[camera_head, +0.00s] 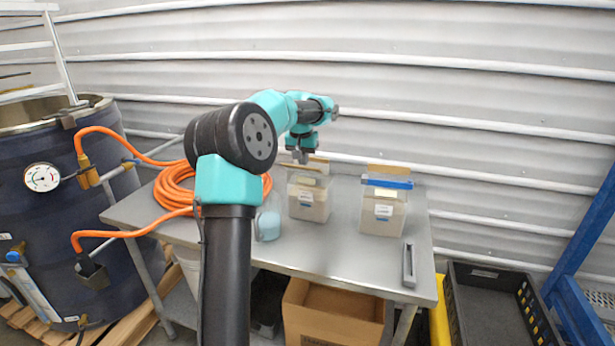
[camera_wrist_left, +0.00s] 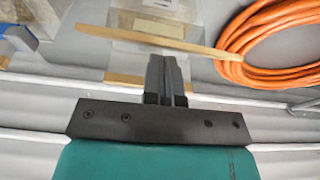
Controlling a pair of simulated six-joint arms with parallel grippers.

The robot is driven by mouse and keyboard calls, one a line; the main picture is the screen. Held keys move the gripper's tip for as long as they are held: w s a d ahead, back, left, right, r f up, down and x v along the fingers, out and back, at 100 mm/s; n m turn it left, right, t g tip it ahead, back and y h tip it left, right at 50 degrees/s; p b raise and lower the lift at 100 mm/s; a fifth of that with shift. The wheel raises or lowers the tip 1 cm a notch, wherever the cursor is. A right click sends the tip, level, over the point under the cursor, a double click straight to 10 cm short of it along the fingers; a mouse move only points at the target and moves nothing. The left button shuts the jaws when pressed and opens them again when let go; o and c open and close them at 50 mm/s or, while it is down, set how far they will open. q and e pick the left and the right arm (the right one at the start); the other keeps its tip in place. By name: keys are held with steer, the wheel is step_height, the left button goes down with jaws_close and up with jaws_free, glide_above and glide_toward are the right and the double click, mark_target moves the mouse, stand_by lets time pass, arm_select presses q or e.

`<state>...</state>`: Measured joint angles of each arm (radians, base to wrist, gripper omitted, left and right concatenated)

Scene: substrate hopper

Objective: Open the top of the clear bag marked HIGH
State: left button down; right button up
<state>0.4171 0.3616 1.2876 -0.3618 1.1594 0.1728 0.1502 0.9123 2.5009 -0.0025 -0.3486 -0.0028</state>
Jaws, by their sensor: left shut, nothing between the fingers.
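Two clear bags of pale material stand upright on the metal table. The left bag (camera_head: 308,205) has white labels and tan strips at its top. The right bag (camera_head: 383,215) has a blue clip (camera_head: 388,182) across its top and a tan strip above that. The label print is too small to read, so I cannot tell which is marked HIGH. My left gripper (camera_head: 301,157) is shut and empty, at the top of the left bag. In the left wrist view its closed fingers (camera_wrist_left: 167,70) are beside a tan strip (camera_wrist_left: 150,41); contact is unclear. My right gripper is not in view.
A coiled orange hose (camera_head: 175,187) lies at the table's left and runs to a dark drum (camera_head: 75,220). A light-blue round object (camera_head: 268,226) and a grey bar (camera_head: 409,264) lie on the table (camera_head: 340,255). A corrugated wall stands behind. The table's front middle is clear.

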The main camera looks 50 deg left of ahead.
arm_select(q)
steer(key=shift+s+d+f, duration=0.25)
steer(key=shift+s+d, duration=0.2)
steer(key=shift+s, duration=0.35)
steer(key=shift+s+d+f, duration=0.2)
steer(key=shift+s+d, duration=0.2)
steer(key=shift+s, duration=0.35)
step_height(320, 180, up, 8)
stand_by(0.7)
